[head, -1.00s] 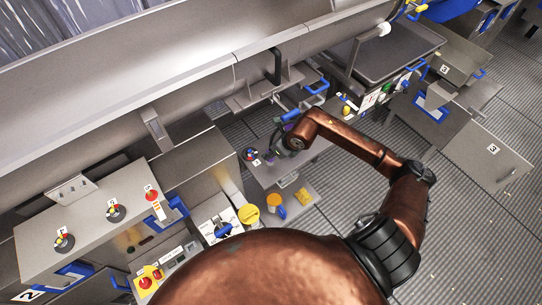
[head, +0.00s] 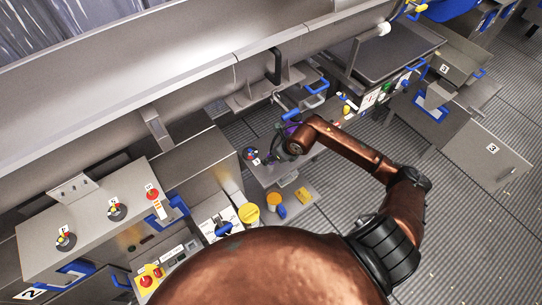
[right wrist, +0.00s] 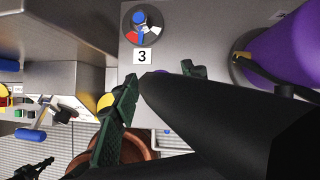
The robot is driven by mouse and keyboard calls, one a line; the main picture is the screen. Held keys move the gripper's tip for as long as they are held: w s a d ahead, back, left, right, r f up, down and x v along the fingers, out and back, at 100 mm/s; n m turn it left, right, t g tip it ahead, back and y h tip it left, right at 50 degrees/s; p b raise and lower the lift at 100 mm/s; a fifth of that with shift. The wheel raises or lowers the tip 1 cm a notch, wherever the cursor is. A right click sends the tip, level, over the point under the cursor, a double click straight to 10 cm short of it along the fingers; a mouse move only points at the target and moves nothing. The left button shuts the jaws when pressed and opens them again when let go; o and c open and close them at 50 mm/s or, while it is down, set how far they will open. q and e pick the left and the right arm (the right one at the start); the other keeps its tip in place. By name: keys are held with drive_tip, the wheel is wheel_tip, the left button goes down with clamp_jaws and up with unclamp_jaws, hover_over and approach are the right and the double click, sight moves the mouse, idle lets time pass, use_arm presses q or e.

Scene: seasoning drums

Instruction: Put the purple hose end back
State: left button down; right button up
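In the right wrist view, a purple hose part (right wrist: 285,48) with a brass clip stands at the right on a grey plate, with a dark ring at its base. A thick black tube-like shape (right wrist: 235,120) crosses the front and hides part of one finger. My right gripper (right wrist: 162,76) has its dark green fingertips apart, and a small purple patch shows between them. I cannot tell whether the black shape touches the fingers. In the head view my right gripper (head: 278,152) is low over the plate, mostly hidden by its arm. My left gripper is not in view.
A dial marked 3 (right wrist: 140,25) is close beyond the fingertips. A yellow knob (head: 249,213) and an orange-topped container (head: 274,199) stand nearer in the head view. A grey machine wall (head: 150,85) runs behind. Ribbed floor (head: 335,220) lies open at the right.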

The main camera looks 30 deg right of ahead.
drive_tip(key=shift+r, duration=0.1)
drive_tip(key=shift+r, duration=0.3)
drive_tip(key=v, duration=1.1)
drive_tip(key=shift+s+r, duration=0.15)
drive_tip(key=shift+s, duration=0.1)
drive_tip(key=shift+d, duration=0.1)
